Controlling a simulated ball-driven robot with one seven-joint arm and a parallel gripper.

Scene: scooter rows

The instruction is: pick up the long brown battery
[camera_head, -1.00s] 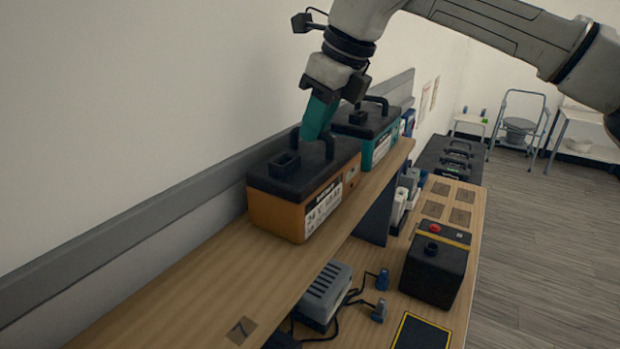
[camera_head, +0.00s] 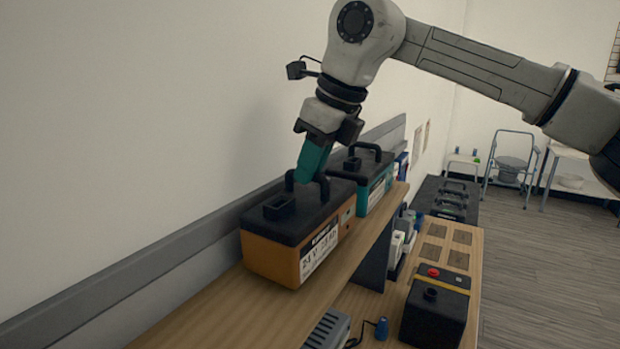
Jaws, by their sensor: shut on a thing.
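The long brown battery (camera_head: 272,258) has a black top, a white label and a black handle. It appears to rest on the upper wooden shelf, though its far underside is hidden. My gripper (camera_head: 311,177), with teal fingers, points down from above and is shut on the handle. The fingers hide part of the handle.
A teal battery (camera_head: 376,189) with a black top stands close behind the brown one. The wall and a grey rail (camera_head: 160,270) run along the left. On the lower bench stands a black box with a red button (camera_head: 435,312). The front of the shelf is bare.

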